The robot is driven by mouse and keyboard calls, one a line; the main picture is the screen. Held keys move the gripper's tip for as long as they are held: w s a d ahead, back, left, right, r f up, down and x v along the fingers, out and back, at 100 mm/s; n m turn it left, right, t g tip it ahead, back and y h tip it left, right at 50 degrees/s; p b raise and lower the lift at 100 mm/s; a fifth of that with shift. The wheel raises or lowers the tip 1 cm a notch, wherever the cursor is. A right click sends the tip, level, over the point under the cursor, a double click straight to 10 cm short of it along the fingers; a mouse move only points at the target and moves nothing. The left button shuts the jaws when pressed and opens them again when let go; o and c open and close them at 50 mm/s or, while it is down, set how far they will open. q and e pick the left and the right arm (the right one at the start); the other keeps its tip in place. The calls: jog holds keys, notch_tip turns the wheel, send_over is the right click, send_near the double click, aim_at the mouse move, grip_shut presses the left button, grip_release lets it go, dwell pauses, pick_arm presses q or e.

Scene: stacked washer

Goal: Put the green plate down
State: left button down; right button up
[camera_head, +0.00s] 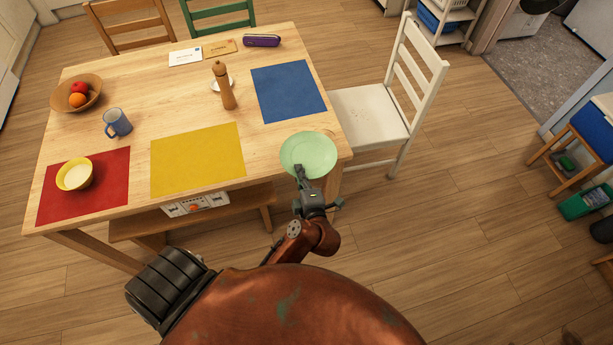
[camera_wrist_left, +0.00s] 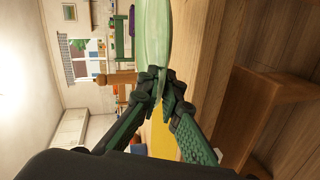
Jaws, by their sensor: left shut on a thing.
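The pale green plate (camera_head: 309,153) is at the near right corner of the wooden table (camera_head: 205,112), below the blue mat. My left gripper (camera_head: 300,174) is shut on the plate's near rim. In the left wrist view the fingers (camera_wrist_left: 162,86) pinch the rim of the plate (camera_wrist_left: 153,32), which shows nearly edge-on beside the tabletop. I cannot tell whether the plate touches the table. My right gripper is in neither view.
A blue mat (camera_head: 289,91), a yellow mat (camera_head: 197,161) and a red mat (camera_head: 110,195) lie on the table. A yellow bowl (camera_head: 73,175) stands on the red one. A pepper mill (camera_head: 226,90) stands near the blue mat. A white chair (camera_head: 368,114) is at the right edge.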

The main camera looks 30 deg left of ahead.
pick_arm(q)
jog(key=w+f+b, duration=0.2)
jog(key=w+f, duration=0.1)
jog(key=f, duration=0.3)
jog(key=shift+a+f+b, duration=0.25)
jog(key=shift+f+b, duration=0.15)
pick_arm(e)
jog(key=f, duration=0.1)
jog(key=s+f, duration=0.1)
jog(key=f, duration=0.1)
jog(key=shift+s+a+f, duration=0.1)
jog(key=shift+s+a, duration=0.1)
pick_arm(q)
jog(key=shift+w+f, duration=0.1)
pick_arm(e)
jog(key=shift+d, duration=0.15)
pick_arm(q)
jog(key=c, duration=2.1)
grip_release()
